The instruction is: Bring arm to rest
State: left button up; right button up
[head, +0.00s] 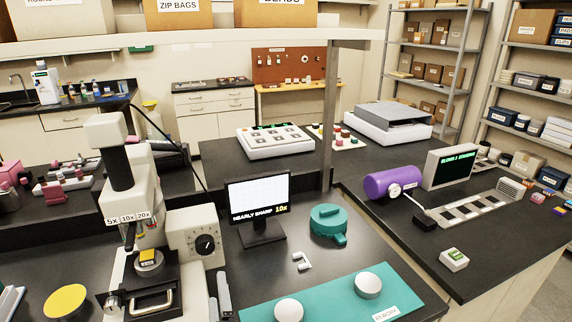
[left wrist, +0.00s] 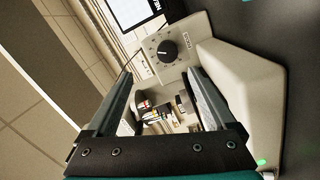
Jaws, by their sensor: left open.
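My left gripper (head: 219,297) shows at the bottom of the head view, low in front of the microscope's dial box (head: 194,245). In the left wrist view its two fingers (left wrist: 160,72) stand wide apart with nothing held between them. Beyond them are the dial box (left wrist: 190,45) and, in the gap, the microscope's objectives (left wrist: 155,110). The white microscope (head: 117,180) stands on the dark bench, with a yellow-topped sample (head: 148,256) on its stage. My right gripper is in neither view.
A monitor (head: 258,198) reading "NEARLY SHARP 10x" stands right of the microscope. A teal mat (head: 325,301) with two white round pieces lies at the front. A teal round device (head: 328,221) and a small white bracket (head: 302,261) sit behind it. A post (head: 329,120) rises behind the monitor.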

pick_arm(q)
jog(key=s+d+r+m+h, duration=0.1)
jog(key=d+r+m+h, duration=0.2)
jog(key=d+m+h, duration=0.55)
jog(key=s+d+f+m+g+h, duration=0.35)
jog(key=s+m+g, duration=0.2)
jog(key=m, duration=0.25)
jog(key=s+a+f+m+g+y, duration=0.2)
jog(key=s+a+g+y, duration=0.15)
jog(key=s+a, duration=0.4)
jog(key=s+a+f+m+g+y, duration=0.2)
jog(key=s+a+g, duration=0.25)
jog(key=s, duration=0.55)
notch_tip(320, 180, down, 26)
jog(key=s+d+g+b, duration=0.1)
jog(key=b, duration=0.4)
jog(key=s+a+f+g+b, duration=0.1)
jog(key=s+f+b, duration=0.4)
jog(key=s+f, duration=1.1)
notch_tip(320, 180, down, 4)
jog(key=shift+a, duration=0.7)
